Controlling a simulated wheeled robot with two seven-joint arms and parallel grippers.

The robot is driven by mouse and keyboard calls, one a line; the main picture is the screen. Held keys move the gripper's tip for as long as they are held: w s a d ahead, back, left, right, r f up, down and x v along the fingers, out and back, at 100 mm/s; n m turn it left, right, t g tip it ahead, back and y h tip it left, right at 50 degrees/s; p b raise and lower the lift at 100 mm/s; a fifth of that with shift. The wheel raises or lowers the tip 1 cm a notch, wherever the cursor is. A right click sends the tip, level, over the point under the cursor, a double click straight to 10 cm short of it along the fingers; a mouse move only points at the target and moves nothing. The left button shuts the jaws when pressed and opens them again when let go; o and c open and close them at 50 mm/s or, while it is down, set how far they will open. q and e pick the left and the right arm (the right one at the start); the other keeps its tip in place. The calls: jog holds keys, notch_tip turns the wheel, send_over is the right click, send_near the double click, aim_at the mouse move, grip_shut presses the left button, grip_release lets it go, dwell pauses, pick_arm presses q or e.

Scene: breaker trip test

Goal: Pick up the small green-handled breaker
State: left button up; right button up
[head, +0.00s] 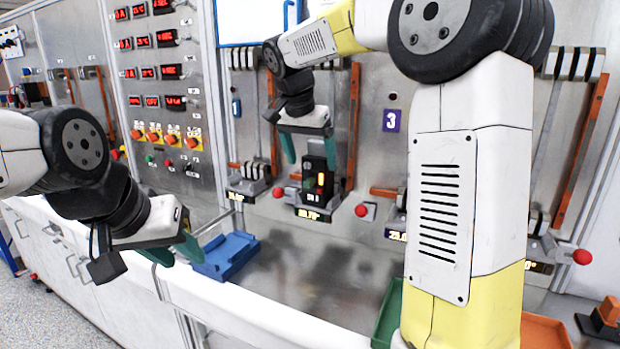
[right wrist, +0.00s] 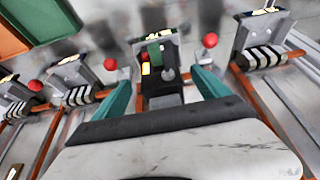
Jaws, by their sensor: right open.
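A small black breaker (head: 318,187) with a green handle and lit red and yellow spots stands upright in the second station of the wall panel. It also shows in the right wrist view (right wrist: 162,88), with its green part and a grey lever facing me. My right gripper (head: 309,151) is open and empty just above it. In the right wrist view its teal fingers (right wrist: 161,77) lie on either side of the breaker, and I cannot tell whether they touch it. My left gripper (head: 173,252) is open and empty at the lower left, by the counter's front edge.
A blue tray (head: 226,256) lies on the counter near my left gripper. A green tray (head: 387,318) and an orange tray (head: 543,331) are partly hidden by my right arm. Red knobs (head: 361,210) and orange bars (head: 354,120) flank the stations. The middle counter is clear.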

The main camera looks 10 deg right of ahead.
aim_at(320, 154)
jog(key=w+d, duration=0.1)
jog(key=w, duration=0.1)
jog(key=w+d, duration=0.2)
jog(key=shift+w+d+f, duration=0.1)
jog(key=shift+w+f, duration=0.1)
jog(key=shift+w, duration=0.05)
jog(key=shift+f, duration=0.3)
grip_shut()
